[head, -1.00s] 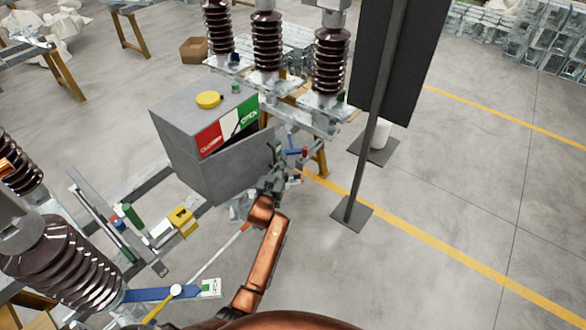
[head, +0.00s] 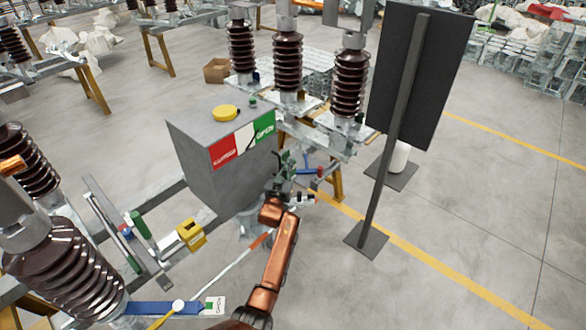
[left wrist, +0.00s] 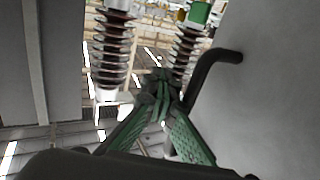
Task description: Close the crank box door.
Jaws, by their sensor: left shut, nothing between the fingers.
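The crank box (head: 195,165) is a grey box in the middle left of the head view, with a red, white and green label strip along its upper front. Its door (head: 238,172) is the grey panel below the strip. It looks flush or nearly flush, with no dark gap showing. My left gripper (head: 285,160) is at the right end of the door, shut and empty. In the left wrist view its green fingers (left wrist: 158,85) meet beside a black bent handle (left wrist: 213,66) on a grey panel. I cannot tell whether they touch it. My right gripper is out of view.
A yellow round cap (head: 225,113) sits on the box top. Brown insulators (head: 288,62) stand behind. A dark board on a post (head: 415,80) stands to the right. A blue lever (head: 165,307) and a yellow block (head: 190,234) are nearer me.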

